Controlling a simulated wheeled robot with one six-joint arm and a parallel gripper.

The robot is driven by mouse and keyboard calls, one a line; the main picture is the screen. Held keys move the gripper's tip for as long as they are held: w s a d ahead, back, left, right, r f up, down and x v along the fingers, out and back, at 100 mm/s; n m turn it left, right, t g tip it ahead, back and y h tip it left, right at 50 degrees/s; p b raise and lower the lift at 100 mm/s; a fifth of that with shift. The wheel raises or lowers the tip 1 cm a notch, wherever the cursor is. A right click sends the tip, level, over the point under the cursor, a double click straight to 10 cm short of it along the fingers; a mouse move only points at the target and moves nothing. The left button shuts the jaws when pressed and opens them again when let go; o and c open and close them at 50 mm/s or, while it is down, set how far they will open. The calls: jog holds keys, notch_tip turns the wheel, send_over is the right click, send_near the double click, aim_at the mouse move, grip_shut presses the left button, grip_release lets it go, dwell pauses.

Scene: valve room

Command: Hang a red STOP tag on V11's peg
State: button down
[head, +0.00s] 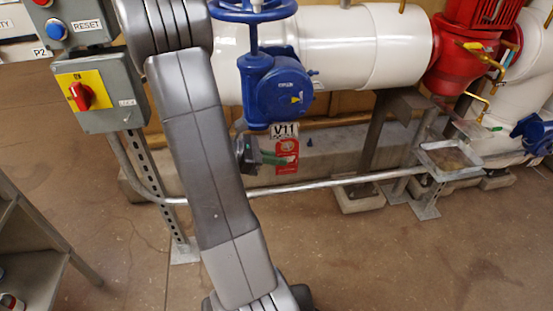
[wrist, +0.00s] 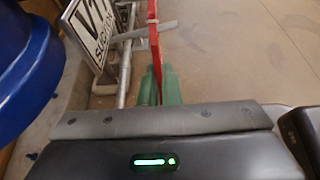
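The red tag (head: 287,156) hangs just under the V11 plate (head: 284,131), below the blue valve (head: 273,88). My gripper (head: 276,158) is at the tag's left side, its green fingers on the tag. In the wrist view the tag (wrist: 154,40) is edge-on, its lower end between the green fingers (wrist: 160,86), which look closed on it. The V11 plate (wrist: 93,28) is left of it. A thin grey bar, seemingly the peg (wrist: 143,34), crosses at the tag and shows on both sides. Whether it passes through the tag's hole, I cannot tell.
The blue valve body (wrist: 25,65) is close on the left in the wrist view. A switch box (head: 100,95) stands at left and a metal tray (head: 449,160) at right. The floor in front is clear.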

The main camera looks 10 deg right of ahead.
jog(key=shift+w+f, duration=0.5)
jog(key=shift+f, duration=0.05)
dwell(0.8)
jog(key=c, duration=1.6)
grip_release()
jog(key=shift+o, duration=0.2)
jog(key=p+v, duration=0.3)
jog(key=v, duration=1)
jog(key=shift+a, duration=0.4)
jog(key=b+x, duration=0.3)
jog(key=x, duration=1)
jog(key=shift+d+r, duration=0.15)
jog(key=shift+d, duration=0.25)
